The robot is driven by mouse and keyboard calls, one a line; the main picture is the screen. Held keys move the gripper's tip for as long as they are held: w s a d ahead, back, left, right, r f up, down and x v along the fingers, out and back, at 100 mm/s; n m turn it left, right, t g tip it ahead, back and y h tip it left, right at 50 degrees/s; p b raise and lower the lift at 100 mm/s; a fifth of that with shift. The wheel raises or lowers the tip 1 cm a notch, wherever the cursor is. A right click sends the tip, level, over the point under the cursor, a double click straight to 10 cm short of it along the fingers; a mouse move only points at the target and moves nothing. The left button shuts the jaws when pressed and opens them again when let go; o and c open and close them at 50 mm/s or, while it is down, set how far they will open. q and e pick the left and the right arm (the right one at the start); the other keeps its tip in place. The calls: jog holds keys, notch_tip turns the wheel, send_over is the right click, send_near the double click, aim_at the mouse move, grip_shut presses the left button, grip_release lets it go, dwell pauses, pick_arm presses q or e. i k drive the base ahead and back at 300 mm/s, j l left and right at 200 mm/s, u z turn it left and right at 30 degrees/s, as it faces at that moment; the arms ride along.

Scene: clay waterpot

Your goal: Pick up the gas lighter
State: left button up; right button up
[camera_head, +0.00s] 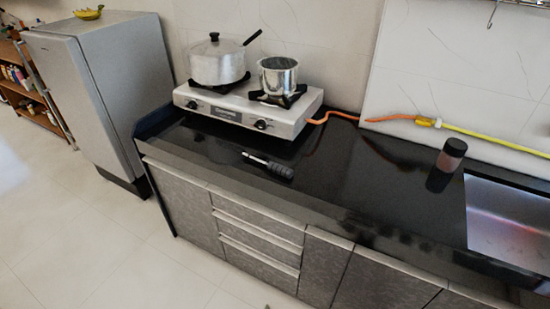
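The gas lighter (279,170) lies on the black countertop (345,190), in front of the stove. It has a thin silver rod pointing left and a dark, thick handle at the right. Nothing covers it. Neither of my grippers can be made out in the head view.
A two-burner gas stove (285,121) stands behind the lighter, with a lidded pot (217,66) and a saucepan (277,78). An orange hose (395,118) runs right along the wall. A small jar (451,154) stands beside the sink (510,215). A fridge (105,90) stands left; floor in front is clear.

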aim_at(282, 171)
jog(key=i+j+z, duration=0.3)
jog(key=i+j, duration=0.15)
jog(key=j, duration=0.2)
jog(key=i+j+z, duration=0.15)
jog(key=j, duration=0.2)
